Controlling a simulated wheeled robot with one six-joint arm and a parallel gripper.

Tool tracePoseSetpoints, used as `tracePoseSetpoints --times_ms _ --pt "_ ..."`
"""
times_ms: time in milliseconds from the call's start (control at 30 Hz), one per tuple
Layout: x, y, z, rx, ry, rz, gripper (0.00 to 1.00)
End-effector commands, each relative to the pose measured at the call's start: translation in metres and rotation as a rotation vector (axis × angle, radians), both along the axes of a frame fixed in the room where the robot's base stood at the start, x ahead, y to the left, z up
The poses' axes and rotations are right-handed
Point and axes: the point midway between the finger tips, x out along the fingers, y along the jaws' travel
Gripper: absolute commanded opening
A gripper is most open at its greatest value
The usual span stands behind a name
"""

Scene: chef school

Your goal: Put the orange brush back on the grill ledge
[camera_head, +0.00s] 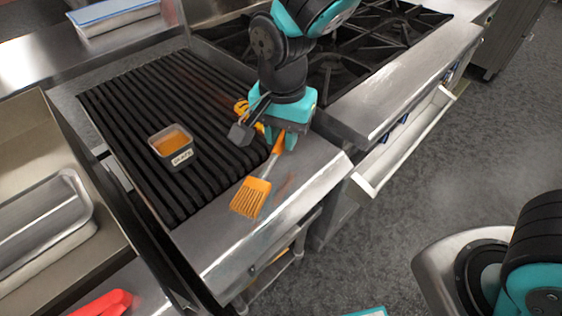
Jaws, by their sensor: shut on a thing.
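The orange brush (252,195) has a wide bristle head, a grey neck and an orange handle. Its head is over the steel grill ledge (213,244) in front of the black grill grate (140,110). My gripper (277,138) is shut on the upper end of the handle, above the ledge near the grate's right end. The brush slants down and left from the gripper. I cannot tell whether the bristles touch the ledge. The handle's far end is hidden by the gripper.
A small square container of orange sauce (172,145) stands on the grate. Orange tongs (242,108) lie by my gripper. Burners (360,45) are to the right. A metal pan (40,225) and a red object (104,303) are at left. The ledge's front left part is clear.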

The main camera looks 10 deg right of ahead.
Motion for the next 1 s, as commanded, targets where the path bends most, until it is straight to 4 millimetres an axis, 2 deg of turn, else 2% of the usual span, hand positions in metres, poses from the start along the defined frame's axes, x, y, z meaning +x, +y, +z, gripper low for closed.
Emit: tracePoseSetpoints --times_ms 33,100,333,500,600,867,900,1000 --pt "-0.001 0.0 -0.014 -0.004 0.005 0.0 0.01" --pt "-0.001 0.0 -0.027 -0.003 0.003 0.0 0.01" --pt "0.0 0.001 -0.049 -0.002 0.001 0.001 0.01" --pt "0.0 0.001 -0.074 -0.003 0.002 0.001 0.01" --pt "0.0 0.001 -0.081 -0.001 0.001 0.001 0.01" --pt "0.0 0.001 -0.082 0.0 -0.001 0.001 0.01" --pt "0.0 0.001 -0.082 0.0 -0.001 0.001 0.29" --pt "0.0 0.001 -0.082 0.0 -0.001 0.001 0.5"
